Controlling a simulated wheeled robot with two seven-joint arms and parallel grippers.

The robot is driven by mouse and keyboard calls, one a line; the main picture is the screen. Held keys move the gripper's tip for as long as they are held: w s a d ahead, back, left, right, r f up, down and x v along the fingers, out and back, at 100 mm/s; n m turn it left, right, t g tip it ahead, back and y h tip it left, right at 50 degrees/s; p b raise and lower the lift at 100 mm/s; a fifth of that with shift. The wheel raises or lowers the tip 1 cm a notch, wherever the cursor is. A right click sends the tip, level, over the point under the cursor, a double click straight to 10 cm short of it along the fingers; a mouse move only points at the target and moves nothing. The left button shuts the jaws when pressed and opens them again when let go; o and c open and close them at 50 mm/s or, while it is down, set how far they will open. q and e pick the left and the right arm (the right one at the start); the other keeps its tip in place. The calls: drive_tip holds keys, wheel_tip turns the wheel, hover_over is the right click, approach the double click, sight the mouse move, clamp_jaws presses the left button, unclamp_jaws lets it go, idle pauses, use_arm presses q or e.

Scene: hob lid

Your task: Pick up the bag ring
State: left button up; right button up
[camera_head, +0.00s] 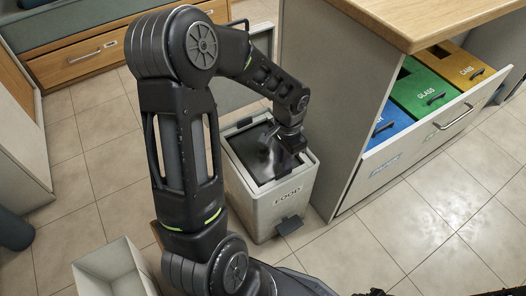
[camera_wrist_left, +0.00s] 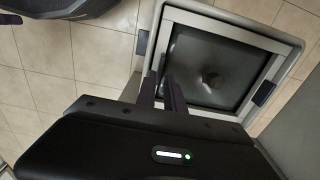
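The bag ring (camera_head: 234,131) is a squarish light frame around a dark bag in the top of the bin marked FOOD. In the left wrist view its rim (camera_wrist_left: 222,27) surrounds the dark bag, which has a small lump in the middle. My left gripper (camera_head: 277,146) is low over the bin's open top. In the left wrist view its two dark fingers (camera_wrist_left: 162,96) stand a little apart at the ring's near left side. I cannot tell whether they touch or grip the rim. My right gripper is out of view.
The FOOD bin (camera_head: 270,214) stands on the tiled floor against a cabinet (camera_head: 335,90). An open drawer with blue, green (camera_head: 424,90) and yellow bins is at the right. A pale open box (camera_head: 115,265) is at the lower left. Floor between is clear.

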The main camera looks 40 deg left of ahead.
use_arm(q)
drive_tip(key=f+b, duration=0.2)
drive_tip(key=f, duration=0.3)
drive_tip(key=shift+w+f, duration=0.15)
drive_tip(key=shift+w, duration=0.05)
idle(0.6)
clamp_jaws()
idle(1.5)
